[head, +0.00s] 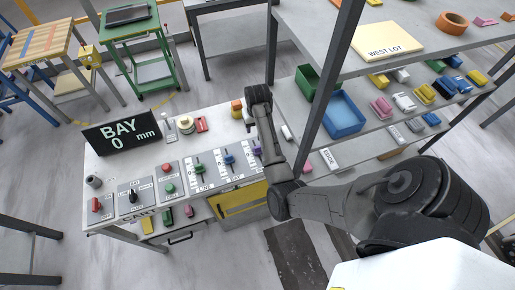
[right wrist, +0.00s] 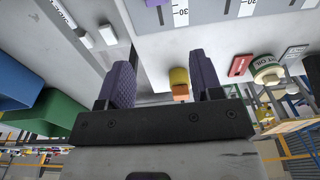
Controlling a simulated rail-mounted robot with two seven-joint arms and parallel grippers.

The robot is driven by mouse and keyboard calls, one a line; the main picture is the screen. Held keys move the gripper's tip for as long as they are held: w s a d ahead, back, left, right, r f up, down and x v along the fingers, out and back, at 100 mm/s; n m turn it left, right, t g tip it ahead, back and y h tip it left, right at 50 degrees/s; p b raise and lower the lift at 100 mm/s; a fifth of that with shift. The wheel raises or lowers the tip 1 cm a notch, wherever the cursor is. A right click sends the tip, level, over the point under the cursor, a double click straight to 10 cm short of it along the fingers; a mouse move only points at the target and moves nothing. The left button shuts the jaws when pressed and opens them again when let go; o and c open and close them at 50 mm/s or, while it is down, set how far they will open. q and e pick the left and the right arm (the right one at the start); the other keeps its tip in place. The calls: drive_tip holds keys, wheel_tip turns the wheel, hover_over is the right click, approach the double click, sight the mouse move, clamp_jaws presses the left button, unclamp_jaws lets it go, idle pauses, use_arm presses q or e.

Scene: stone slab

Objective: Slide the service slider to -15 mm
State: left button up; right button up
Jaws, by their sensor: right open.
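Three slider panels with scales and slots stand side by side on the bench, with a green handle (head: 198,170), a blue handle (head: 229,160) and a purple handle (head: 256,151). Their labels are too small to tell which is the service slider. Each handle sits partway along its slot. My right gripper (head: 257,98) is over the bench's right end, beyond the purple handle, partly hidden by my own arm. In the right wrist view its two purple fingers (right wrist: 163,82) are apart with nothing held. Scale panels (right wrist: 195,12) show at that view's top edge. My left gripper is not seen.
A black sign (head: 121,133) reads BAY 0 mm. Knob and button panels (head: 133,197) lie left of the sliders. A yellow-orange block (head: 237,108), a red block (head: 201,124) and a tin (head: 185,125) stand behind. Shelves with a blue bin (head: 344,114) are close on the right.

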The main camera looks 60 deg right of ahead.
drive_tip(key=shift+g, duration=0.3)
drive_tip(key=f, duration=1.4)
drive_tip(key=shift+s+a+f+b, duration=0.15)
drive_tip(key=shift+s+f+b, duration=0.2)
drive_tip(key=shift+b, duration=0.05)
clamp_jaws()
